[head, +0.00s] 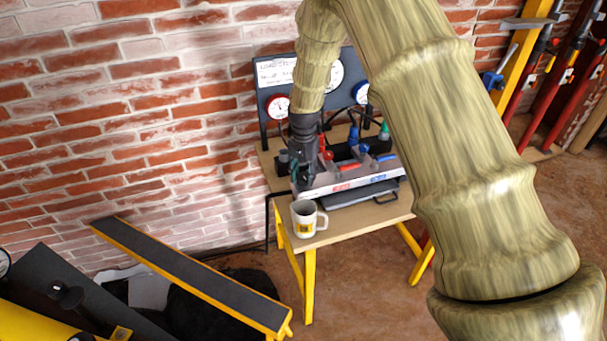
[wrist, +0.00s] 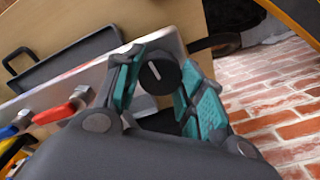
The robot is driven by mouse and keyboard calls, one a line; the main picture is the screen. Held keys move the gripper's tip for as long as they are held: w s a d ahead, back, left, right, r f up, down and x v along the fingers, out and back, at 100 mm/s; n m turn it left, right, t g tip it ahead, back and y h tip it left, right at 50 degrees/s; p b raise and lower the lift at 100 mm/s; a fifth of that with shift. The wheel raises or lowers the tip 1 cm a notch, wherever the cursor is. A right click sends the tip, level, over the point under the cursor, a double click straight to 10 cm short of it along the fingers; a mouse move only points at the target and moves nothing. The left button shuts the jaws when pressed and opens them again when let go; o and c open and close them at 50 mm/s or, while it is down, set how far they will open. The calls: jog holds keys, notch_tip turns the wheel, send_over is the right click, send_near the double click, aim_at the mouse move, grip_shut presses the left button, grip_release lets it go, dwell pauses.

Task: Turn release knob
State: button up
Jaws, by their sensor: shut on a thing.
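The release knob (wrist: 158,74) is round and black with a short white pointer line on its face. It sits at the end of a silver panel (wrist: 68,92) in the wrist view. My gripper (head: 301,181) is at the left end of the panel unit on the small table in the head view. Its teal-padded fingers are on both sides of the knob in the wrist view, shut on it. The knob cannot be made out in the head view, where the gripper covers it.
A white mug (head: 305,219) stands on the table's front corner, close below my gripper. Red and blue valve handles (wrist: 65,107) line the panel. A gauge board (head: 272,75) stands behind, against a brick wall. A yellow-edged ramp (head: 190,273) is at lower left.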

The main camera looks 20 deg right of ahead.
aim_at(304, 176)
jog(key=n, duration=0.8)
jog(key=shift+n, duration=0.4)
jog(key=n, duration=0.3)
jog(key=shift+n+p, duration=0.3)
jog(key=shift+p, duration=0.1)
jog(key=shift+n, duration=2)
jog(key=o, duration=1)
jog(key=shift+o, duration=0.2)
notch_tip(304, 176, up, 12)
